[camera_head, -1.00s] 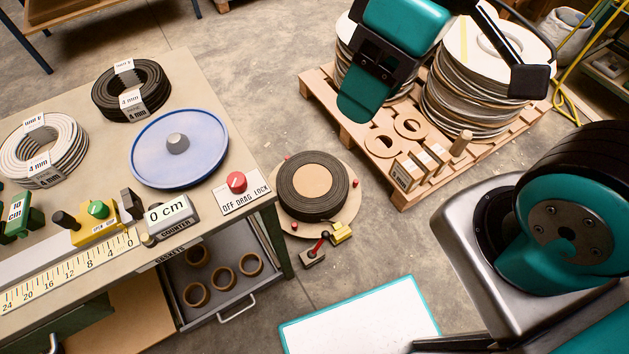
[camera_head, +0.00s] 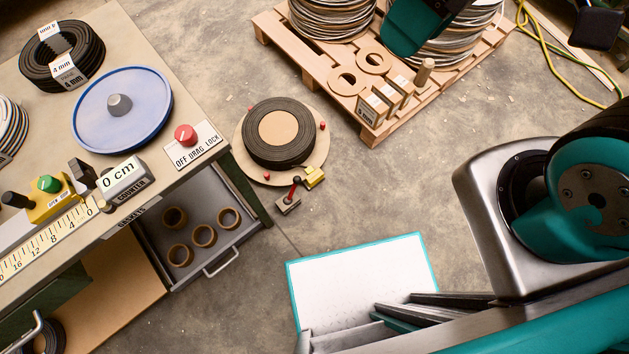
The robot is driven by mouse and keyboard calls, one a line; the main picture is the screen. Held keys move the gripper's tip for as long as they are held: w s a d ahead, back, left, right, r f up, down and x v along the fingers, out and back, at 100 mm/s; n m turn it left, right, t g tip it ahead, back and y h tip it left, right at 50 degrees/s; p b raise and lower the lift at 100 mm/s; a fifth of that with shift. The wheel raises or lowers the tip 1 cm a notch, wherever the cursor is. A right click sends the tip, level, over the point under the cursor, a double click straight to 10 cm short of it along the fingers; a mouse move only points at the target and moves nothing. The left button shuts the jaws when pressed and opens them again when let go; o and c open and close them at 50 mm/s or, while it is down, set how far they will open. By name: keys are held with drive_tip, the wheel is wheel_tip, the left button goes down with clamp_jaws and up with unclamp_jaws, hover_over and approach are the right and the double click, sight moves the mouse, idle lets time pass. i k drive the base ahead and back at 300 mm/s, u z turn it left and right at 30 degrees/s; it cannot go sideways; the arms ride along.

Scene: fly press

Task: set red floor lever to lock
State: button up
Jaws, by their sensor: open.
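The red floor lever (camera_head: 294,188) is a small red rod with a dark knob, rising from a low grey block (camera_head: 288,206) on the floor. It leans up and slightly right in the picture, towards a yellow block (camera_head: 314,177) at the edge of a round floor turntable (camera_head: 245,160). Its markings are too small to read. A teal part of my arm shows at the top, over the pallet, well away from the lever, and a dark part shows at the top right.
The workbench (camera_head: 120,35) at left carries a red knob (camera_head: 186,135) labelled OFF DRAG LOCK. An open drawer (camera_head: 230,243) juts out below it. A dark coil (camera_head: 262,110) lies on the turntable. A pallet (camera_head: 300,60) stands behind. Floor right of the lever is clear.

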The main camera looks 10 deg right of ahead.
sight(288, 199)
drive_tip(key=z, duration=0.05)
drive_tip(key=k, duration=0.65)
drive_tip(key=u, duration=0.5)
drive_tip(key=k, duration=1.3)
drive_tip(key=z, duration=1)
drive_tip(key=i, duration=1.75)
drive_tip(key=u, duration=0.4)
